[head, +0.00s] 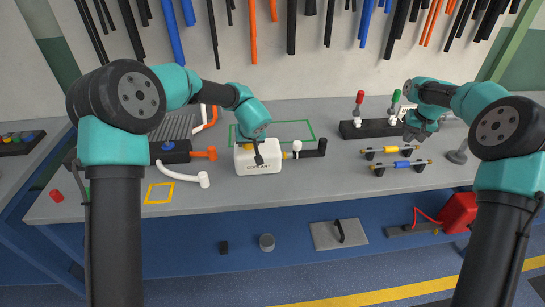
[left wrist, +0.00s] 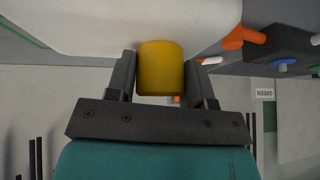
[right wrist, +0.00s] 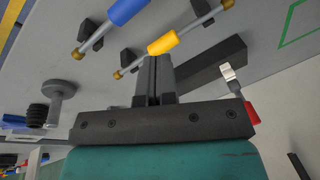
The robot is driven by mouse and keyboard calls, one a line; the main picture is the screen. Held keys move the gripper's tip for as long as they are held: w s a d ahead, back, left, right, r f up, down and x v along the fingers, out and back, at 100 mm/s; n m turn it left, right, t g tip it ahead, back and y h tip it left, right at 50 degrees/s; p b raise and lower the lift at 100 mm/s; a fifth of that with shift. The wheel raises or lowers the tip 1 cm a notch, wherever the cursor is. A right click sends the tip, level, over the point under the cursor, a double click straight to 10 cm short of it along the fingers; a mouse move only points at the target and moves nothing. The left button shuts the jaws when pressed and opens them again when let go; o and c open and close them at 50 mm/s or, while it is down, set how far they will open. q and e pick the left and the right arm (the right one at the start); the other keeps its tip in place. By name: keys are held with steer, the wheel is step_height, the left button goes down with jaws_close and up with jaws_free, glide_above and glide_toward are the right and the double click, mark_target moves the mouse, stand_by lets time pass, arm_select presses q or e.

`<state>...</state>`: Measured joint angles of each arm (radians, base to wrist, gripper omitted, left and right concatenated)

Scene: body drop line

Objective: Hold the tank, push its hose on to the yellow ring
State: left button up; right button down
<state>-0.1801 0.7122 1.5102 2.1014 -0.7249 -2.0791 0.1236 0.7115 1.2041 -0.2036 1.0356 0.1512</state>
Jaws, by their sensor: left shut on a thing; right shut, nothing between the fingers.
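The white coolant tank (head: 258,163) stands upright on the bench. My left gripper (head: 258,152) is shut on its yellow cap, which shows between the fingers in the left wrist view (left wrist: 160,70). A short black hose (head: 312,152) with a white clip (head: 297,149) lies at the tank's right side. My right gripper (head: 409,138) is shut and empty, well right of the hose. In the right wrist view its fingertips (right wrist: 155,60) appear close to a rod's yellow sleeve (right wrist: 163,43); contact is unclear.
Two rods with yellow (head: 391,149) and blue (head: 402,164) sleeves rest on black supports at the right. A black block (head: 372,129) with red and green levers stands behind. Bench between hose and rods is clear.

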steer(key=w+a+r+n+g, duration=0.1)
steer(key=a+n, duration=0.1)
steer(key=a, duration=1.1)
steer(key=w+a+r+n+g+h, duration=0.1)
steer(key=a+r+n, duration=0.1)
steer(key=a, duration=1.1)
steer(key=shift+w+a+r+n+h, duration=0.2)
steer(key=shift+w+n+h, duration=0.1)
steer(key=shift+w+n, duration=0.1)
steer(key=shift+d+f, duration=0.1)
step_height(320, 180, down, 9)
